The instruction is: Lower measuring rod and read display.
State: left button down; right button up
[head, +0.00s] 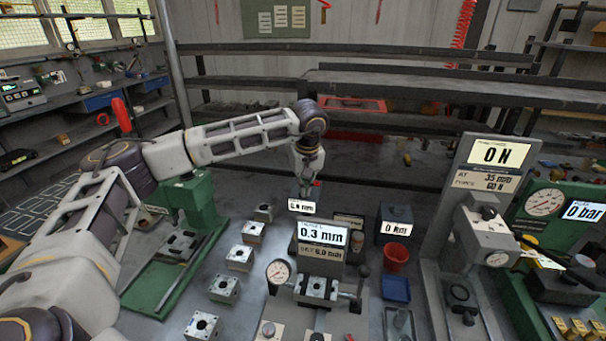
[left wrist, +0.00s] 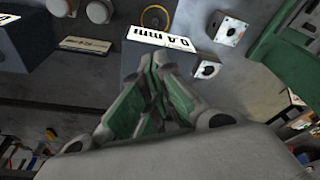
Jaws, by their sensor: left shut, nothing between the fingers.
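My left gripper (head: 306,188) points down over the back of the bench, behind a dark box whose small white display (head: 301,206) reads in mm, its digits hard to make out. In the left wrist view, my left gripper (left wrist: 157,62) has its fingers together and empty, with the tips close to that display (left wrist: 165,39). I cannot tell whether they touch the box. A larger display (head: 323,234) reads 0.3 mm, with a plate below it marked 5.0 mm. I cannot clearly pick out a measuring rod; the gripper may hide it. My right gripper is out of view.
A valve block (head: 317,288) sits in a fixture beside a dial gauge (head: 279,272). Several loose blocks stand in a column to the left, including one block (head: 224,289). A press with a 0 N display (head: 492,153), a red cup (head: 396,259) and a blue tray (head: 397,288) stand right.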

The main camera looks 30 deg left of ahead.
pick_arm(q)
jog(key=shift+r+p, duration=0.6)
jog(key=shift+r, duration=0.15)
jog(key=shift+w+a+p+v, duration=0.15)
jog(key=shift+p+v, duration=0.4)
jog(key=shift+v, duration=0.35)
jog(key=shift+w+a+p+v, duration=0.1)
jog(key=shift+p+v, duration=0.45)
jog(key=shift+v, duration=0.3)
jog(key=shift+w+a+p+v, duration=0.15)
jog(key=shift+p+v, duration=0.4)
jog(key=shift+v, duration=0.35)
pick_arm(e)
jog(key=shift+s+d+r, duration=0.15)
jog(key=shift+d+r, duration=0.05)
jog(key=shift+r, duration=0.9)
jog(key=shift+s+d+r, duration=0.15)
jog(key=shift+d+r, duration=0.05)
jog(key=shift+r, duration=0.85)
